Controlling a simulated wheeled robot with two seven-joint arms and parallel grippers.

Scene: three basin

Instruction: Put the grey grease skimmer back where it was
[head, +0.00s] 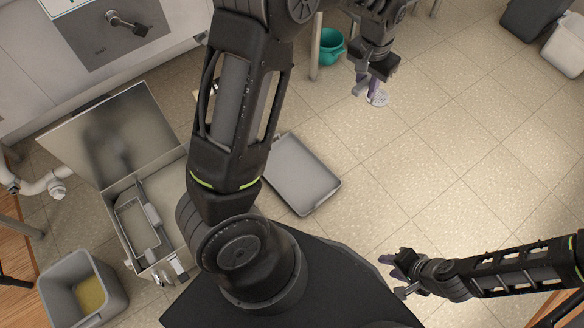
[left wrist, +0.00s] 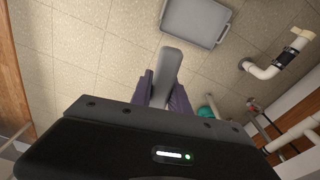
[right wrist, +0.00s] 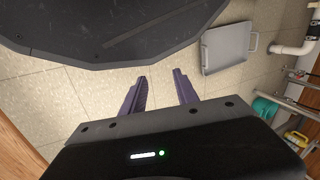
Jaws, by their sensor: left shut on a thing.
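The grey grease skimmer (head: 378,98) hangs from my left gripper (head: 364,86), above the floor at the top of the head view. Its pale end shows just beside the fingers. In the left wrist view a flat grey part of the skimmer (left wrist: 169,66) sticks out between the purple fingers of my left gripper (left wrist: 165,92), which is shut on it. My right gripper (head: 397,273) is low at the right of the head view. In the right wrist view its fingers (right wrist: 158,88) stand apart with nothing between them.
An open metal box (head: 172,200) with its lid raised stands at the left. A grey bin (head: 57,285) with yellow stuff inside is below it. A shallow grey tray (head: 302,172) lies on the floor. A teal bucket (head: 330,47) stands behind a post.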

